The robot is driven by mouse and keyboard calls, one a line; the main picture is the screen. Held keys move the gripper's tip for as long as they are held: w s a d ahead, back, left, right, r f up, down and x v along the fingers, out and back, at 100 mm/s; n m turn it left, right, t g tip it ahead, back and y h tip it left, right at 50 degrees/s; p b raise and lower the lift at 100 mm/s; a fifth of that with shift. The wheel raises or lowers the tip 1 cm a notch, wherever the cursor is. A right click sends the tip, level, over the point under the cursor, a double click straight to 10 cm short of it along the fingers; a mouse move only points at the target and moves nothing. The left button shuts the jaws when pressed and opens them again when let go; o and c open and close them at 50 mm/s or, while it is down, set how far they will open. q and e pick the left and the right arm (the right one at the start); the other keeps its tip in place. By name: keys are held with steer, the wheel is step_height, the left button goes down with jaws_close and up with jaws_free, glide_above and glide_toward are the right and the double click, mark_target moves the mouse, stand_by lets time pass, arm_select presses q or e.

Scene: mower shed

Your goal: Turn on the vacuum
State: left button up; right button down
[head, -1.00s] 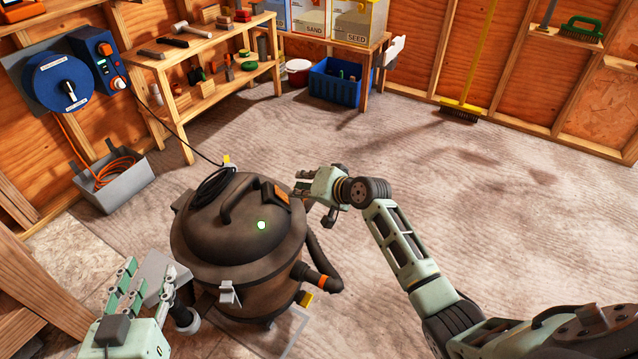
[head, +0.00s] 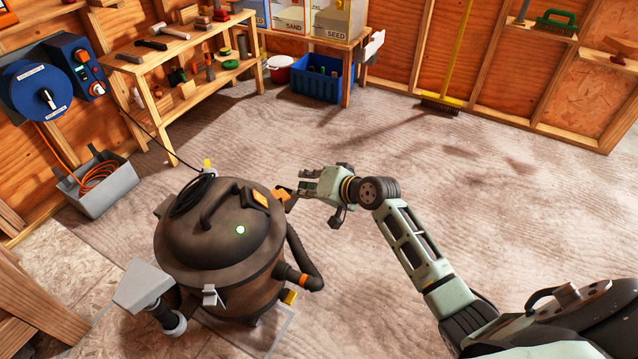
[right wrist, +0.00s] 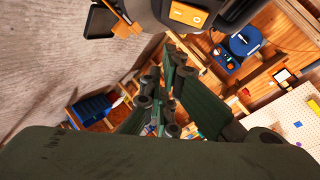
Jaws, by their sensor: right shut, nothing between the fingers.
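The vacuum (head: 200,262) is a dark brown canister with a domed lid and a top handle. It stands upright left of centre in the head view. A small round light (head: 240,230) on its lid glows green. An orange switch panel (head: 257,197) sits on the lid's right side; it also shows at the top of the right wrist view (right wrist: 188,15). My right gripper (head: 294,184) is shut and empty, just right of the panel and apart from it as far as I can tell. Its closed fingers show in the right wrist view (right wrist: 170,65). My left gripper is out of view.
A grey nozzle (head: 143,284) and hose are at the vacuum's front left. A black cord runs from its lid toward the wall, where a blue reel (head: 40,90) hangs. A wooden shelf (head: 190,75) and blue crate (head: 322,82) stand behind. The floor right is open.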

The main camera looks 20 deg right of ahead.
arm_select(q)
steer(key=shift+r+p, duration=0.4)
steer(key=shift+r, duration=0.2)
arm_select(e)
steer(key=shift+d+f+v, duration=0.15)
steer(key=shift+f+v, duration=0.05)
steer(key=shift+v, duration=0.95)
steer(key=shift+d+f+v, duration=0.15)
steer(key=shift+v, duration=1)
